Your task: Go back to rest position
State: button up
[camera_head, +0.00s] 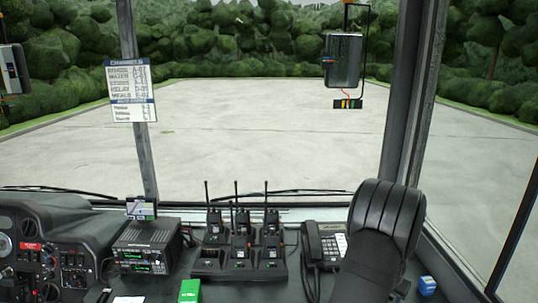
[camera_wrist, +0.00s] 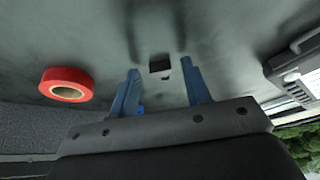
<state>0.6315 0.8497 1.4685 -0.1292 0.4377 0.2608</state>
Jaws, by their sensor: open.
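My gripper (camera_wrist: 162,88) shows in the wrist view as two blue fingers standing apart. I see nothing held between them. Behind the fingers is a grey surface with a small dark square mark or object (camera_wrist: 160,65); I cannot tell which. In the head view my black arm rises at the right, in front of the windscreen and beside the desk phone.
A red tape roll (camera_wrist: 68,84) lies left of the fingers. Handheld radios stand in a charger (camera_head: 240,262) beside a desk phone (camera_head: 324,244). A green box (camera_head: 190,291) and a blue box (camera_head: 428,285) are near the front. A dark device (camera_head: 342,60) hangs above.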

jog(key=v, duration=1.2)
jog(key=x, duration=1.1)
jog(key=shift+w+f, duration=0.1)
jog(key=shift+f, duration=0.2)
jog(key=shift+w+d, duration=0.1)
jog(key=shift+d, duration=0.05)
notch_tip(320, 180, up, 4)
jog(key=shift+f, duration=0.1)
jog(key=s+d+r, duration=0.4)
jog(key=s+r, duration=0.3)
jog(key=s, duration=0.4)
notch_tip(320, 180, up, 26)
jog(key=w+a, duration=0.5)
jog(key=w, duration=0.1)
jog(key=shift+w+a+n, duration=0.2)
jog(key=shift+a+n, duration=0.05)
jog(key=shift+n, duration=0.15)
